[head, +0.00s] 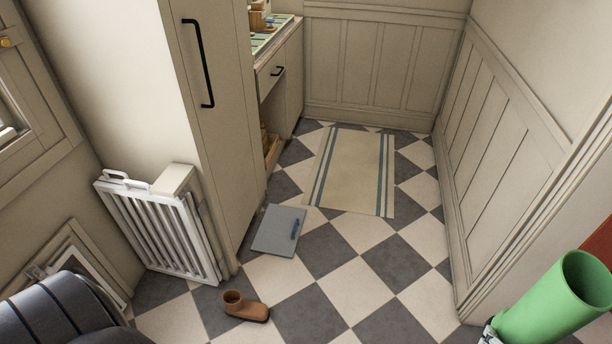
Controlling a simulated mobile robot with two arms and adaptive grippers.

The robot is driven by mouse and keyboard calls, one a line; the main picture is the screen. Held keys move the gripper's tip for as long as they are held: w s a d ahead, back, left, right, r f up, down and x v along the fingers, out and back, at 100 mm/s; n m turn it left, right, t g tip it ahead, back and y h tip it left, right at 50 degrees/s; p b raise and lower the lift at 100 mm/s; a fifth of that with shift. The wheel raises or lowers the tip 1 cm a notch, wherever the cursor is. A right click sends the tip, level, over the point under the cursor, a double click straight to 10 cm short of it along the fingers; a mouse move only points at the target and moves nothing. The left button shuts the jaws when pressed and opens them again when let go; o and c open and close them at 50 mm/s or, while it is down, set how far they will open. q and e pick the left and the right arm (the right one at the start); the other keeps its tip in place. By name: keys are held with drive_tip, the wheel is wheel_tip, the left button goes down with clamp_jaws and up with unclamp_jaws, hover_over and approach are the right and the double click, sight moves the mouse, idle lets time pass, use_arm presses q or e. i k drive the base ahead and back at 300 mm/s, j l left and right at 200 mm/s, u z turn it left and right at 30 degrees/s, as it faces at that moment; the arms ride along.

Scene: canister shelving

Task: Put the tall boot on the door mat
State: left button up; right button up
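The tall boot (557,300) is green with a dark open top and shows at the lower right corner, close to the camera. It appears raised above the floor, and the frame cuts off its lower part. A small pale and dark piece of my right gripper (489,333) shows against its left side; most of that gripper is hidden or out of frame. The door mat (352,172) is beige with blue stripes and lies flat and bare on the floor at upper centre, away from the boot. My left gripper is not visible.
A small brown boot (246,306) stands on the checkered floor at lower centre. A grey flat panel (278,230) lies before the tall cabinet (219,120). A white slatted gate (160,232) leans at left. Floor between the right wall (500,150) and grey panel is clear.

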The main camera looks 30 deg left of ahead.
sight(278, 228)
drive_tip(key=i+l+u, duration=0.15)
drive_tip(key=i, duration=0.5)
drive_tip(key=i+l+u, duration=0.1)
drive_tip(key=i, duration=0.55)
drive_tip(key=i+u, duration=0.25)
drive_tip(key=u, duration=0.2)
drive_tip(key=i+u, duration=0.2)
drive_tip(key=u, duration=0.25)
drive_tip(key=i+l+u, duration=0.15)
drive_tip(key=u, duration=0.35)
drive_tip(key=i+l, duration=0.05)
